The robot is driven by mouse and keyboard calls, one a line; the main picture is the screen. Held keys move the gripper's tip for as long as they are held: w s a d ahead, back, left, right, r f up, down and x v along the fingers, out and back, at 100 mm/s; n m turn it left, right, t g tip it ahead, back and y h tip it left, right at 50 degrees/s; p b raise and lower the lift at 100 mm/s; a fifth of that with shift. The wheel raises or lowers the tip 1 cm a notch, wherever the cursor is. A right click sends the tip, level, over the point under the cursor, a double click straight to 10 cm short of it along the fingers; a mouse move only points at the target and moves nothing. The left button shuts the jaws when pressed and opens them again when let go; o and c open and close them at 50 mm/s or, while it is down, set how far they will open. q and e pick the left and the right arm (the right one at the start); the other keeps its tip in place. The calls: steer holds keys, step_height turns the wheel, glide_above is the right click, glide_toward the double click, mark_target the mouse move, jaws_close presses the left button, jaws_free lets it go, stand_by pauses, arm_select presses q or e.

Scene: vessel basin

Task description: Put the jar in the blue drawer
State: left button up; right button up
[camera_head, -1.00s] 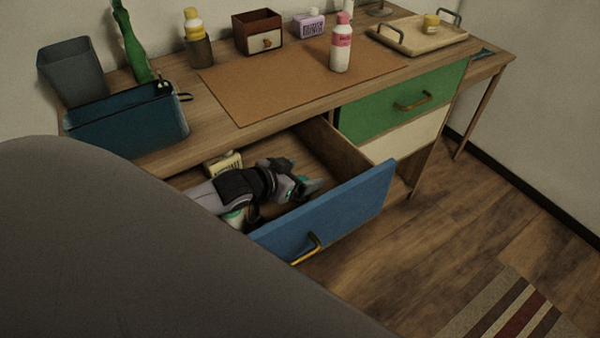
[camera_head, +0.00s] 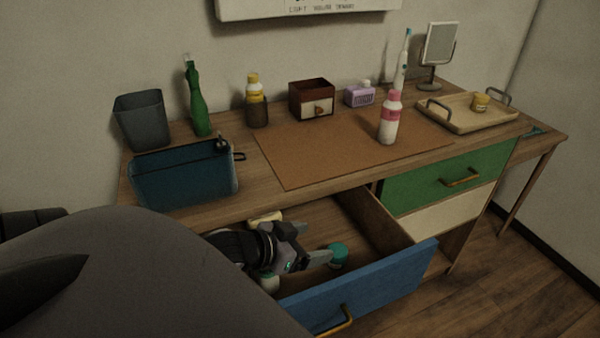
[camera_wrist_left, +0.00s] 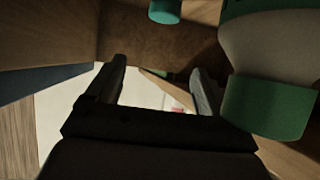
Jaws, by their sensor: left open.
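The blue drawer (camera_head: 365,290) is pulled out below the desk top. My left gripper (camera_head: 308,243) is inside it, fingers open and pointing right. A jar with a teal lid (camera_head: 338,254) stands in the drawer just beyond the fingertips; contact cannot be told. A pale item (camera_head: 268,283) is partly hidden under the gripper. In the left wrist view, my open fingers (camera_wrist_left: 158,68) have nothing gripped between them. A pale container with a green lid (camera_wrist_left: 270,100) is close on the right, and a teal lid (camera_wrist_left: 165,12) shows at the top. My right gripper is not seen.
A yellowish box (camera_head: 266,218) lies at the drawer's back. A blue-teal basket (camera_head: 185,180) stands on the desk above. A green drawer (camera_head: 440,180) is closed at right.

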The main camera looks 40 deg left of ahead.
arm_select(q)
steer(key=shift+v, duration=1.2)
steer(key=shift+r, duration=0.1)
